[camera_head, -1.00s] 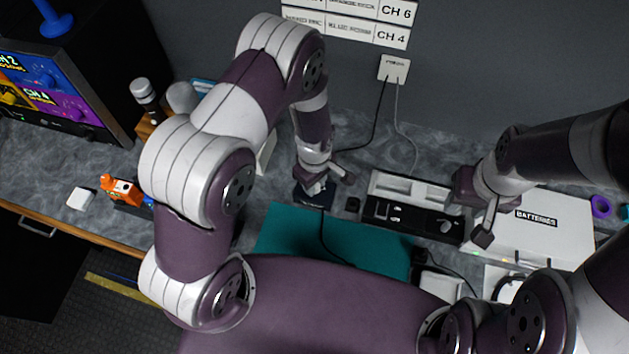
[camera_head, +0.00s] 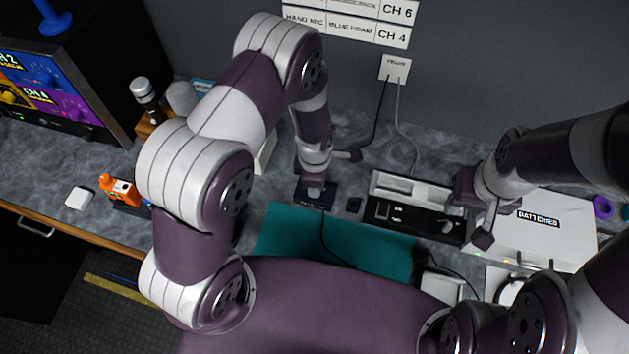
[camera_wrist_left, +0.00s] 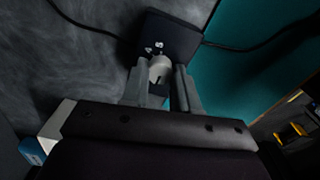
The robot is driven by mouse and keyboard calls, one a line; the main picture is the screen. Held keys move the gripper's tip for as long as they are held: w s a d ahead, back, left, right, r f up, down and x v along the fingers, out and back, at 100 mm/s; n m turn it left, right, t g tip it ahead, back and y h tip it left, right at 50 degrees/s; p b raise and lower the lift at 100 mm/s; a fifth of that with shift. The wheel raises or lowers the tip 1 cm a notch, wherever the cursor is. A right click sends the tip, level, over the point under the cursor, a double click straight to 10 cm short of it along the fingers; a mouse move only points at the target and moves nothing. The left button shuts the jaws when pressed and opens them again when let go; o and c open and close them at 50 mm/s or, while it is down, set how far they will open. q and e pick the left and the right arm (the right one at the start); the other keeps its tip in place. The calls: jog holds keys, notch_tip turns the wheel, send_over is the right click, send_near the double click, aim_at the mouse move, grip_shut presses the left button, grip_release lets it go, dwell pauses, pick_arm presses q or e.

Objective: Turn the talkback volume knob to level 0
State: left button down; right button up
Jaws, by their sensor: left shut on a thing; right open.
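The talkback box is a small dark box (camera_head: 328,193) on the grey worktop, just behind the teal mat. It also shows in the left wrist view (camera_wrist_left: 172,34), with small white marks on its top. Its pale grey knob (camera_wrist_left: 158,66) has a dark pointer slot. My left gripper (camera_wrist_left: 163,80) points down at the box and is shut on the knob, one finger on each side; in the head view it (camera_head: 314,186) covers most of the knob. I cannot read the knob's level. My right gripper (camera_head: 474,214) is open and empty over the right end of a black device.
A black device with a knob (camera_head: 400,216) stands right of the box, with a white batteries case (camera_head: 560,228) beyond. The teal mat (camera_head: 285,232) lies in front, crossed by a cable. An orange item (camera_head: 122,190) and a monitor (camera_head: 45,90) are at left.

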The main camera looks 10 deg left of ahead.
pick_arm(q)
jog(key=shift+w+r, duration=0.1)
jog(key=shift+w, duration=0.05)
dwell(0.3)
jog(key=c, duration=1.1)
grip_release()
jog(key=shift+c, duration=0.2)
jog(key=o, duration=0.3)
jog(key=shift+d, duration=0.1)
notch_tip(320, 180, up, 13)
jog(key=b, duration=0.2)
